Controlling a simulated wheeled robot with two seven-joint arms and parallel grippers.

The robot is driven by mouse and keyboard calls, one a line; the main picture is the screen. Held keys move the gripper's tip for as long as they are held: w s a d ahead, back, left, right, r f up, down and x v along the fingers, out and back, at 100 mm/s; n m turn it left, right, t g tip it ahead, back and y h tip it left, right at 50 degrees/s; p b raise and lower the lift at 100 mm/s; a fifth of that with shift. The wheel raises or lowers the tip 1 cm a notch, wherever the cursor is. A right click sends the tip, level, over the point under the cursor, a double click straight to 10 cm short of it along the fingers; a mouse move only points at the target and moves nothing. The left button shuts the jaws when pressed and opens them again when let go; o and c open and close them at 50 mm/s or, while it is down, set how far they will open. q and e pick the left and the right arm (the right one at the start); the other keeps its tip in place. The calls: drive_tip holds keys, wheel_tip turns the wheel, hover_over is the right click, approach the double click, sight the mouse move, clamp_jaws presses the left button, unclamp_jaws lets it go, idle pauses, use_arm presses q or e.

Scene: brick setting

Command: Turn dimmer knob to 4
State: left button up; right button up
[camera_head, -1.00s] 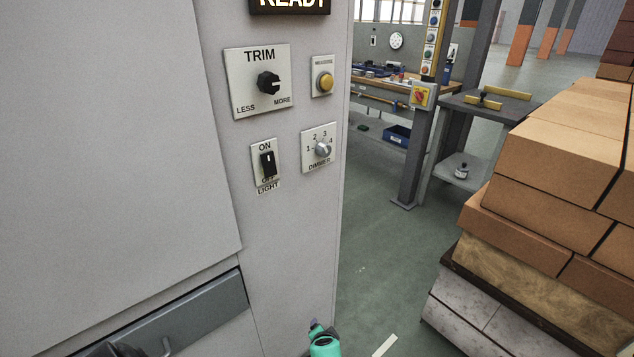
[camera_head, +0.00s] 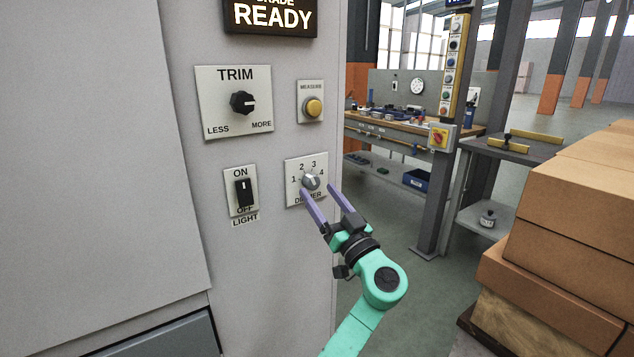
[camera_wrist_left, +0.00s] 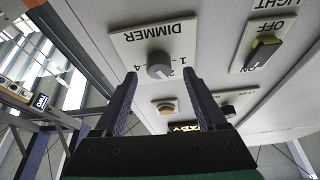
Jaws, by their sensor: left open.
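The dimmer knob (camera_head: 311,182) is a small round grey knob on a white plate (camera_head: 292,166) marked 1 to 4, on the front of the grey cabinet. It also shows in the left wrist view (camera_wrist_left: 160,65), where the plate appears upside down. I cannot tell for sure which number it points to. My left gripper (camera_head: 318,189) is open, with its two purple fingers reaching up to the plate, one on each side of the knob. In the left wrist view the knob lies between the fingertips (camera_wrist_left: 160,74); contact is not clear. My right gripper is not in view.
The light switch (camera_head: 244,192) is left of the dimmer. The trim knob (camera_head: 243,102) and yellow measure button (camera_head: 314,107) are above, under a READY sign (camera_head: 272,15). Open floor lies between cabinet and bricks.

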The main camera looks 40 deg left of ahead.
sight(311, 182)
use_arm(q)
drive_tip(key=x, duration=0.2)
drive_tip(key=shift+w+a+r, duration=0.1)
drive_tip(key=shift+a, duration=0.1)
clamp_jaws()
